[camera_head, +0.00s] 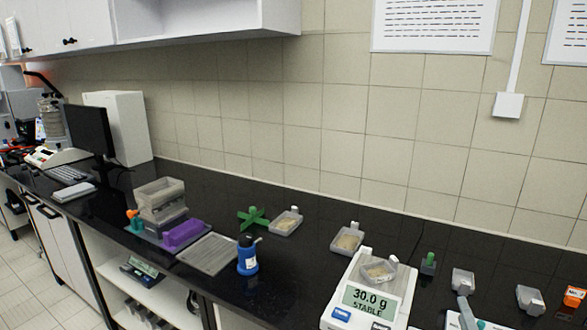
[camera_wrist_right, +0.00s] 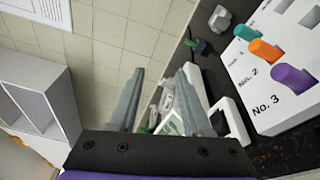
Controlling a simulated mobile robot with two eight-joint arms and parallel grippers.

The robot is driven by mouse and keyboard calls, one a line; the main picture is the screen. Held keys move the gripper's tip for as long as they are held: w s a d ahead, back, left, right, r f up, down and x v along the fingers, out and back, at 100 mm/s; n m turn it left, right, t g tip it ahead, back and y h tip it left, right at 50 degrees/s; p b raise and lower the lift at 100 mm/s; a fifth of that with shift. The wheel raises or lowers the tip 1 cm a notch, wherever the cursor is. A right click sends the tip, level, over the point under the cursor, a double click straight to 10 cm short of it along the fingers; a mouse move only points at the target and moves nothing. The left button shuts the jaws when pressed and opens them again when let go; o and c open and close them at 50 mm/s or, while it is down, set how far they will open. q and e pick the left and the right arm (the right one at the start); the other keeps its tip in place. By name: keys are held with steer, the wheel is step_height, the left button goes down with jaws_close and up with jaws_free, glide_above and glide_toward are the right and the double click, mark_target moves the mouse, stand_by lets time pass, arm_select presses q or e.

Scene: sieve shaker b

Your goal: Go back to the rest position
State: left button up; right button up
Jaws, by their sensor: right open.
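My right gripper (camera_wrist_right: 161,90) is open in the right wrist view, its two grey fingers well apart. It holds nothing that I can see. The white balance (camera_wrist_right: 178,122) shows beyond and between the fingers, apart from them. In the head view the balance (camera_head: 364,298) reads 30.0 g STABLE and carries a clear tray (camera_head: 379,271) of pale material. A slim grey part at the lower right edge may be a finger of my right gripper; I cannot tell. My left gripper is in neither view.
A white board (camera_wrist_right: 272,92) with numbered teal, orange and purple pieces lies right of the fingers. A wall cabinet (camera_head: 200,20) hangs above.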

arm_select(q)
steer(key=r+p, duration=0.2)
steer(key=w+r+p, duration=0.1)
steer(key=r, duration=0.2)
steer(key=shift+p, duration=0.35)
arm_select(e)
steer(key=s+a+f+m+g+y, duration=0.2)
steer(key=s+a+f+m+g, duration=0.3)
steer(key=s+a+f+m, duration=0.2)
steer(key=s+a+f+m+g+y, duration=0.3)
steer(key=s+a+f+m+g, duration=0.3)
steer(key=s+a+m, duration=0.4)
steer(key=shift+s+a+f+g+y, duration=0.35)
steer(key=shift+a+f, duration=0.45)
steer(key=shift+a, duration=0.35)
jaws_close()
stand_by(0.6)
